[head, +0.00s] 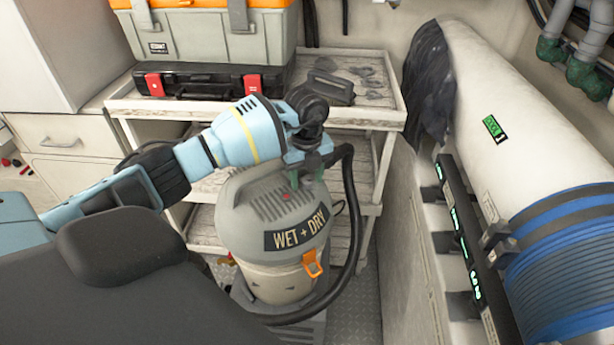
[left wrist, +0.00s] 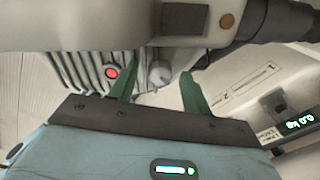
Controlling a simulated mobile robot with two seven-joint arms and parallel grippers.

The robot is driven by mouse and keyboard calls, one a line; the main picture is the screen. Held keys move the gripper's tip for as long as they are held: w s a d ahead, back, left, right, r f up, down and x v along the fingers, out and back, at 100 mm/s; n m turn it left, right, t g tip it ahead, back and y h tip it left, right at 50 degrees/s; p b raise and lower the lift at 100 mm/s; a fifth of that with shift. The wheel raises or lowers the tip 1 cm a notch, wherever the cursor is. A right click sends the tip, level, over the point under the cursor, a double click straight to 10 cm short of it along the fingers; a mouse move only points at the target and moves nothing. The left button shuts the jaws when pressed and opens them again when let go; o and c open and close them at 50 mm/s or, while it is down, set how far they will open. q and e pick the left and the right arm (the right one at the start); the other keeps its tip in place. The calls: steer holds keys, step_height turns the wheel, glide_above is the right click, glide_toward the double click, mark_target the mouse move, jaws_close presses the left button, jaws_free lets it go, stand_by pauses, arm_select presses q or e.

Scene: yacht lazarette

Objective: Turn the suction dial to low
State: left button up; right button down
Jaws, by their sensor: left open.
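The wet and dry vacuum (head: 282,225) stands on the floor in front of the shelf cart, with a grey lid and an orange latch. The suction dial (left wrist: 159,73) is a small round grey knob on the vacuum's lid, seen in the left wrist view and hidden by my gripper in the head view. My left gripper (head: 306,176) is over the lid. In the left wrist view its open green fingers (left wrist: 158,72) stand on either side of the dial, apart from each other. I cannot tell whether they touch it. My right gripper is not in view.
A red button (left wrist: 111,72) sits left of the dial. A black hose (head: 347,220) curves down the vacuum's right side. A wooden cart (head: 380,112) behind holds tool cases (head: 215,80). A large white cylinder (head: 480,90) with a blue-wrapped end lies at right.

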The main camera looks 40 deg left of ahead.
arm_select(q)
steer(key=c, duration=1)
